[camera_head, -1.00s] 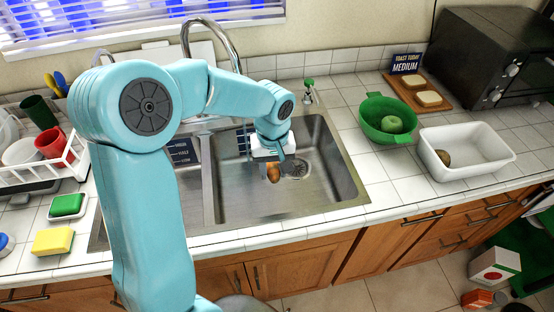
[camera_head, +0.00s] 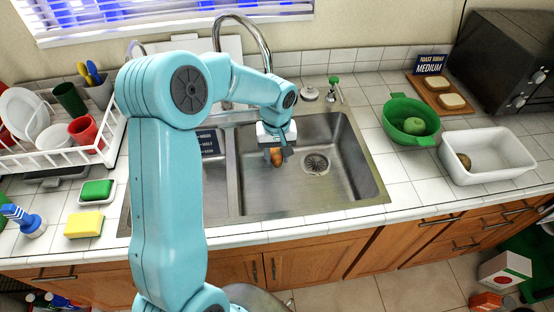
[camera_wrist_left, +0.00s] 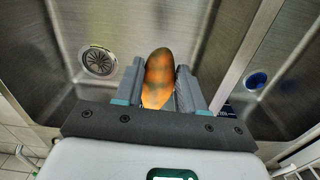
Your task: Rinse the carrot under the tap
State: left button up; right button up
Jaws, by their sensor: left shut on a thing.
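My left gripper (camera_head: 277,150) is shut on the carrot (camera_head: 276,157) and holds it in the air over the right sink basin (camera_head: 335,185), left of the drain (camera_head: 316,163). In the left wrist view the orange, brownish-patched carrot (camera_wrist_left: 159,78) points away between the two fingers of my left gripper (camera_wrist_left: 160,85). The chrome tap (camera_head: 245,20) arches up behind the sink. The end of its spout is hidden behind my left arm, and I see no water. My right gripper is not in view.
A divider (camera_head: 232,175) separates the two basins. A green colander (camera_head: 394,108) holding a green apple and a white tub (camera_head: 485,165) stand to the right. A dish rack (camera_head: 40,155), green sponge (camera_head: 97,190) and yellow sponge (camera_head: 84,224) are on the left.

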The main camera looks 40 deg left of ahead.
pick_arm(q)
jog(key=w+a, duration=0.1)
jog(key=a, duration=0.1)
jog(key=w+a+p, duration=0.1)
jog(key=shift+w+a, duration=0.35)
jog(key=shift+w+a+p, duration=0.45)
jog(key=shift+w+a, duration=0.15)
jog(key=shift+a, duration=0.15)
jog(key=shift+w+d, duration=0.35)
jog(key=shift+w, duration=0.05)
jog(key=shift+s+a, duration=0.1)
jog(key=shift+s, duration=0.05)
jog(key=shift+s+a+b, duration=0.25)
jog(key=shift+s+b, duration=0.05)
jog(key=shift+w+d, duration=0.1)
jog(key=shift+w, duration=0.05)
jog(key=shift+w+d, duration=0.25)
jog(key=shift+w, duration=0.05)
